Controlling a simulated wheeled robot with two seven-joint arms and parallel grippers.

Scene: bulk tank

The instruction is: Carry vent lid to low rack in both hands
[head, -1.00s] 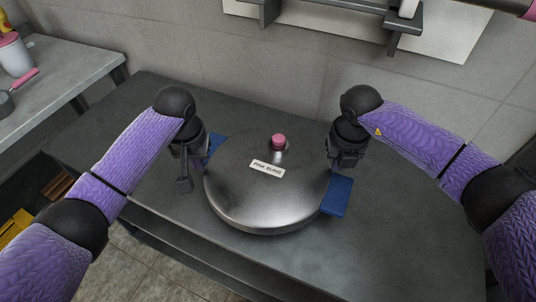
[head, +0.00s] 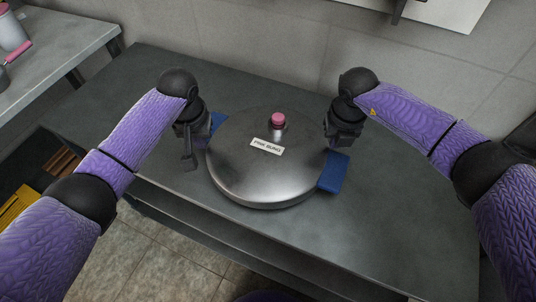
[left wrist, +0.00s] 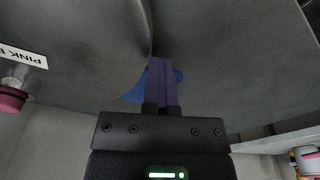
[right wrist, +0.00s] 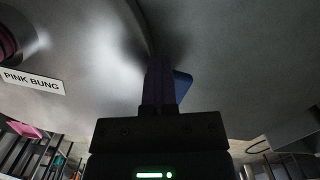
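The vent lid (head: 245,175) is a round steel dome with a pink knob (head: 278,119) and a "PINK BUNG" label. It sits level over the dark grey top; I cannot tell whether it touches. A blue handle tab shows at its left rim (head: 218,123) and another at its right rim (head: 334,172). My left gripper (left wrist: 162,82) is at the left tab, its fingers close together across the blue piece (left wrist: 133,96). My right gripper (right wrist: 160,80) is at the right tab, fingers close together against the blue piece (right wrist: 183,86). The fingertips are partly hidden in the head view.
The dark grey top (head: 400,215) has free room around the lid. A light counter (head: 60,52) with a pink-handled item stands at the left. A tiled wall is behind. Below left are a dark shelf or box and a yellow item (head: 18,203).

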